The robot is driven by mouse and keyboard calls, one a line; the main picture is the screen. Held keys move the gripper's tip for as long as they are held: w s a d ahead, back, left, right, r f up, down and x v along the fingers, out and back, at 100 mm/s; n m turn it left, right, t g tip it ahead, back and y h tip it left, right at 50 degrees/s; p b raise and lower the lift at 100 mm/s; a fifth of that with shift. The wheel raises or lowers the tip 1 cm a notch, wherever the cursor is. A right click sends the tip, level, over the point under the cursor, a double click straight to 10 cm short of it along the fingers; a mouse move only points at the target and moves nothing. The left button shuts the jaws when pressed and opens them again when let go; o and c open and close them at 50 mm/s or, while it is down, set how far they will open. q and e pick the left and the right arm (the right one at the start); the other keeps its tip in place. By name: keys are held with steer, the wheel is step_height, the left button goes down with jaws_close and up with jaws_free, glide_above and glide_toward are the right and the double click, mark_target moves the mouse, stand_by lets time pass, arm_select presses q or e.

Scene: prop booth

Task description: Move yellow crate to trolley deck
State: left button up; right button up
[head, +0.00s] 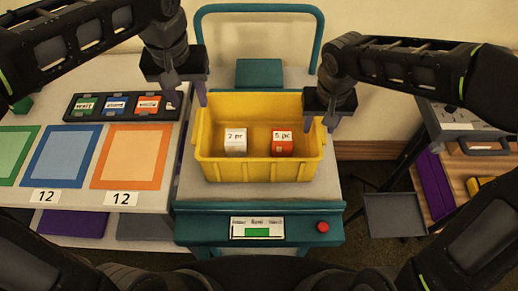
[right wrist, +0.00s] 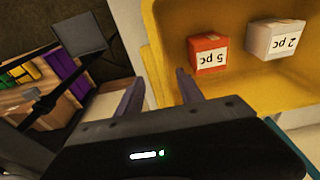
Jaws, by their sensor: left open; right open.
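The yellow crate (head: 258,172) sits upright over the grey trolley deck (head: 190,187) and appears to rest on it. Inside it are a white block (head: 236,147) marked "2 pc" and a red block (head: 282,148) marked "5 pc". My left gripper (head: 187,97) is open and empty at the crate's left rim; I cannot tell whether it touches. My right gripper (head: 320,124) is open at the right rim. In the right wrist view its fingers (right wrist: 160,92) stand apart on either side of the crate's wall (right wrist: 156,70), not closed on it.
The trolley has a teal handle (head: 258,8) behind and a teal front panel with a display (head: 257,228) and red button (head: 322,227). Left stands a table with coloured mats (head: 131,157) and a black label tray (head: 122,106). Right are a grey tray (head: 394,215) and a shelf with a purple item (head: 434,190).

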step_height(320, 180, up, 12)
steer(key=s, duration=0.1)
steer(key=shift+s, duration=0.4)
steer(key=shift+f, duration=0.1)
stand_by(0.5)
